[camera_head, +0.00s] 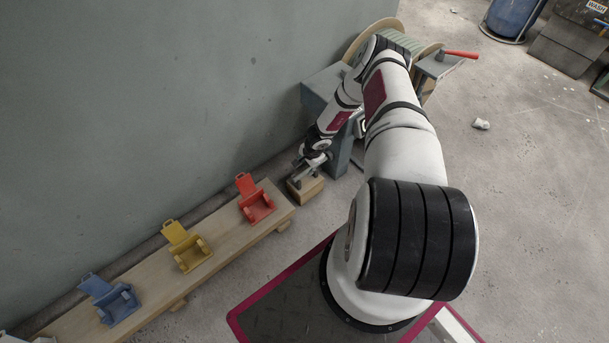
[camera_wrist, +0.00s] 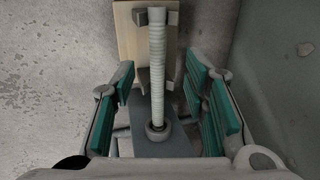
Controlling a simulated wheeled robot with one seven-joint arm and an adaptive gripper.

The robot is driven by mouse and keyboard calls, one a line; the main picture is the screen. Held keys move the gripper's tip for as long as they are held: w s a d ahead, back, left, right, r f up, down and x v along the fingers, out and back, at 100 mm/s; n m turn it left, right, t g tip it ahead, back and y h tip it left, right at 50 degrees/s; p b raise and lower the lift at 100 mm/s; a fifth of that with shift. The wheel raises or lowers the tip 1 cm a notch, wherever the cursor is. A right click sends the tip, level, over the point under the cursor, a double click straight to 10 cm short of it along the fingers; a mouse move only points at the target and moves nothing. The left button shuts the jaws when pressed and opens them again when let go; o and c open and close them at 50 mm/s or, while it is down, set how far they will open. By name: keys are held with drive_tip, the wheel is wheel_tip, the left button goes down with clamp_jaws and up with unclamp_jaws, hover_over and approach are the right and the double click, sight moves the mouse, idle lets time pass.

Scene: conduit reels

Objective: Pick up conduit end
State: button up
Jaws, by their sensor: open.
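The conduit end (camera_wrist: 157,62) shows in the wrist view as a pale ribbed tube with a grey cap at its far tip. It comes out of a round collar (camera_wrist: 156,132) on a grey stand part. My gripper (camera_wrist: 165,95) is open, with one green-padded finger on each side of the conduit and a gap on both sides. In the head view, my gripper (camera_head: 309,165) is small and low beside the wooden block (camera_head: 305,190); the conduit is hard to make out there. The block also lies beneath the conduit tip in the wrist view (camera_wrist: 126,45).
A large reel (camera_head: 418,48) stands on a grey frame (camera_head: 318,88) behind my arm. A red-handled tool (camera_head: 461,54) lies on the frame's right part. A low wooden bench (camera_head: 150,275) holds red (camera_head: 258,207), yellow (camera_head: 190,255) and blue (camera_head: 115,307) clamps along the wall.

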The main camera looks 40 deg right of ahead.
sight(303, 173)
drive_tip(key=shift+s+a+b+x, duration=0.1)
drive_tip(key=shift+b+x, duration=0.6)
drive_tip(key=shift+x, duration=0.75)
drive_tip(key=shift+s+a+b+x, duration=0.15)
drive_tip(key=shift+b+x, duration=0.55)
drive_tip(key=shift+x, duration=0.8)
clamp_jaws()
